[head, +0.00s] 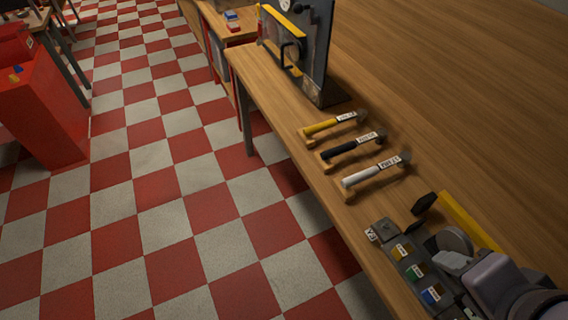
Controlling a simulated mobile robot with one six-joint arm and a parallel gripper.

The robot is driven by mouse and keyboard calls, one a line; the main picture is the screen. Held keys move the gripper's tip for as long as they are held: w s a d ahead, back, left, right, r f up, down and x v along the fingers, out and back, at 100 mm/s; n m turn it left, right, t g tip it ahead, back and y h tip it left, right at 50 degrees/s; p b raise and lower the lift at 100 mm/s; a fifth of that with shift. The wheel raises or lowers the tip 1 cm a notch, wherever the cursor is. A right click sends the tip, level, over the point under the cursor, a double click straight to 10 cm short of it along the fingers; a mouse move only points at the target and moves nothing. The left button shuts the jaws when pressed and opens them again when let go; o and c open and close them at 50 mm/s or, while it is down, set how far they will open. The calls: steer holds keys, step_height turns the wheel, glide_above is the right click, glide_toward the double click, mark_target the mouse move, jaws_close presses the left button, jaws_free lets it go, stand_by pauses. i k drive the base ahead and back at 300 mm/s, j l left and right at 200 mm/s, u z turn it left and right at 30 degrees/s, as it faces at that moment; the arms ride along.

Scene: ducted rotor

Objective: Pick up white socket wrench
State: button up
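The white socket wrench (372,173) has a white handle, a pale label and a dark head end. It lies on small wooden supports near the left edge of the wooden workbench (430,100). It is the nearest of three similar tools in a row. My gripper (466,224) is at the lower right, to the right of and nearer than the wrench, and apart from it. It shows a yellow bar with a dark finger at its far end, so it looks open.
A black-handled tool (352,147) and a yellow-handled tool (333,124) lie beyond the wrench. A grey rack with coloured labelled blocks (414,270) stands nearer, below my gripper. An upright panel (316,50) stands at the far end. The bench's right side is clear.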

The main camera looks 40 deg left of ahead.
mark_target(404, 157)
steer(key=u, duration=0.65)
steer(key=z, duration=0.45)
steer(key=l+z, duration=0.1)
steer(key=z, duration=1.25)
steer(key=l+z, duration=0.1)
steer(key=z, duration=0.75)
steer(key=i+z, duration=0.1)
steer(key=z, duration=0.35)
steer(key=u, duration=3.3)
steer(key=i+j+z, duration=0.25)
steer(key=i+j, duration=0.2)
steer(key=j, duration=0.15)
steer(key=i+j+z, duration=0.3)
steer(key=j, duration=0.35)
steer(key=i+j+z, duration=0.15)
steer(key=j, duration=0.25)
steer(key=i, duration=0.1)
